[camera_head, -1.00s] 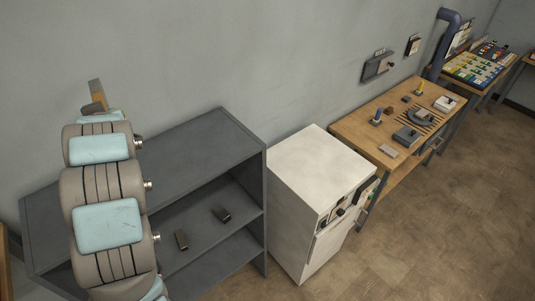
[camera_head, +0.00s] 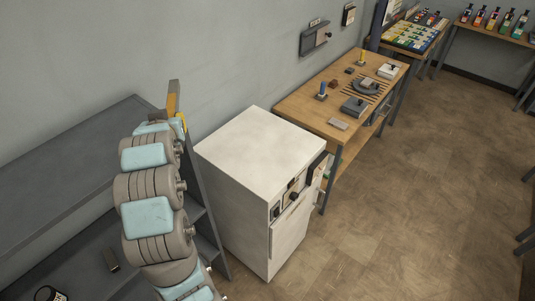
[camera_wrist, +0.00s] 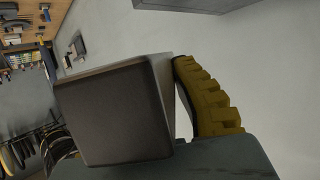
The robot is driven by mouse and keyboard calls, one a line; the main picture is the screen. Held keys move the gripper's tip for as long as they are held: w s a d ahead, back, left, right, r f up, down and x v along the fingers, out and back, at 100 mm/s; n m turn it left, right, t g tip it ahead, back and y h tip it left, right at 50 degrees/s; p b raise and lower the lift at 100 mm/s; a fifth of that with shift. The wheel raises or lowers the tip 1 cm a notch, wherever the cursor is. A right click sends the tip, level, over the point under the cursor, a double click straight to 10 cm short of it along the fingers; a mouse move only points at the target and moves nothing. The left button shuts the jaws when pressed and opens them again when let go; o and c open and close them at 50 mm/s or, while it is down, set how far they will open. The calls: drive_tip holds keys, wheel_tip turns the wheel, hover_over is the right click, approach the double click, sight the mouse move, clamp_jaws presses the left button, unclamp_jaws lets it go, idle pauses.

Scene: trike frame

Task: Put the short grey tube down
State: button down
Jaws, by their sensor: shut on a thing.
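The short grey tube (camera_wrist: 115,112) is a square-sided, dark grey-brown piece that fills the middle of the wrist view. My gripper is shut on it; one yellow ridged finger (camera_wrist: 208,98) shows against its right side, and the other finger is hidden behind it. In the head view my gripper (camera_head: 176,112) is raised near the wall, between the grey shelf unit and the white cabinet. The tube looks held clear of any surface. Its far end is hidden.
A grey shelf unit (camera_head: 70,150) stands at left, with a small dark piece (camera_head: 110,260) inside. A white cabinet (camera_head: 262,145) with a clear top stands beside it. Beyond is a wooden workbench (camera_head: 300,105) bearing several tools and parts. Open floor (camera_head: 400,210) lies at right.

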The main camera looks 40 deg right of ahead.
drive_tip(key=s+d+f+m+g+h+b, duration=0.2)
drive_tip(key=s+d+f+m+h+b, duration=0.15)
drive_tip(key=d+f+b, duration=0.75)
drive_tip(key=s+d+f+m+g+h+b, duration=0.2)
drive_tip(key=s+d+f+b, duration=0.35)
drive_tip(key=d+f, duration=0.75)
drive_tip(key=b, duration=0.2)
hover_over(261, 170)
drive_tip(key=f, duration=0.7)
drive_tip(key=s+f, duration=0.1)
drive_tip(key=f, duration=0.3)
drive_tip(key=shift+a+f, duration=0.15)
drive_tip(key=shift+a, duration=0.1)
drive_tip(key=shift+w+d+f, duration=0.3)
drive_tip(key=shift+w+f, duration=0.15)
drive_tip(key=shift+f, duration=0.3)
drive_tip(key=shift+f+y+b, duration=0.25)
drive_tip(key=shift+f+b, duration=0.15)
drive_tip(key=shift+f, duration=0.95)
drive_tip(key=shift+f, duration=0.2)
drive_tip(key=c, duration=1)
unclamp_jaws()
